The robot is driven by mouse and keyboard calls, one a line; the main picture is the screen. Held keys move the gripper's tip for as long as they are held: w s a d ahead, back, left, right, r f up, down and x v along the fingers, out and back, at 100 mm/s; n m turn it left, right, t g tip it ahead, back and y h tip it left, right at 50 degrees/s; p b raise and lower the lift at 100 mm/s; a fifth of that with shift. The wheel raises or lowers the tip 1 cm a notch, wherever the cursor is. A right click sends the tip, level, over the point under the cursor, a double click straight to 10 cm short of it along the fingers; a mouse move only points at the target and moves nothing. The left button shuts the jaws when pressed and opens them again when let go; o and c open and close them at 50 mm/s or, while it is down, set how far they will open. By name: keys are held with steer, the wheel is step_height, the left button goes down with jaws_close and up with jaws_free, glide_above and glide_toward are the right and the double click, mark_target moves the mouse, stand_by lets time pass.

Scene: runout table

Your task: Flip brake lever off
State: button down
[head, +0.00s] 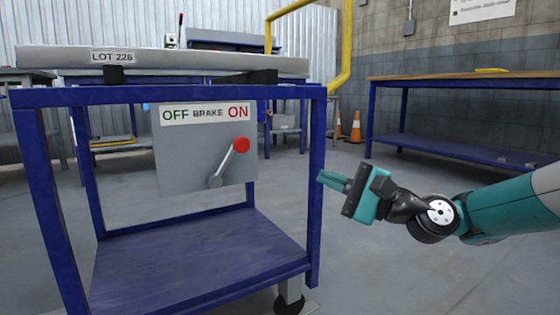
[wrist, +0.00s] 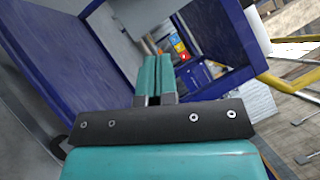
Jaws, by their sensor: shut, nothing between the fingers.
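The brake lever (head: 229,161) is a grey bar with a red knob (head: 241,144) on its upper end and a round pivot at its lower end. It is tilted up to the right, with the knob below the word ON. It is mounted on a grey panel (head: 180,168) with a label (head: 205,113) reading OFF BRAKE ON. My teal gripper (head: 322,178) is right of the panel, by the cart's right front post, apart from the lever. Its fingers are together and empty, as the wrist view also shows (wrist: 154,62). I cannot make out the lever in the wrist view.
The blue cart frame (head: 317,200) has a post between my gripper and the panel. Its lower shelf (head: 200,265) is bare. A grey slab marked LOT 226 (head: 160,60) lies on top. A wooden-topped bench (head: 470,78) and orange cones (head: 356,127) stand behind at right.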

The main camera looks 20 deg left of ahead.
steer(key=a+r+p, duration=0.1)
steer(key=a+p, duration=0.1)
steer(key=p, duration=0.8)
glide_toward(248, 147)
steer(key=w+a, duration=0.3)
steer(key=w, duration=0.1)
steer(key=shift+s+a+r+b, duration=0.25)
steer(key=shift+s+a+b, duration=0.1)
steer(key=shift+a, duration=0.3)
steer(key=shift+s+a+r+b, duration=0.25)
steer(key=shift+s+a+b, duration=0.1)
steer(key=shift+a, duration=0.3)
steer(key=shift+s+a+r+b, duration=0.25)
steer(key=shift+s+a+b, duration=0.1)
steer(key=shift+a, duration=0.3)
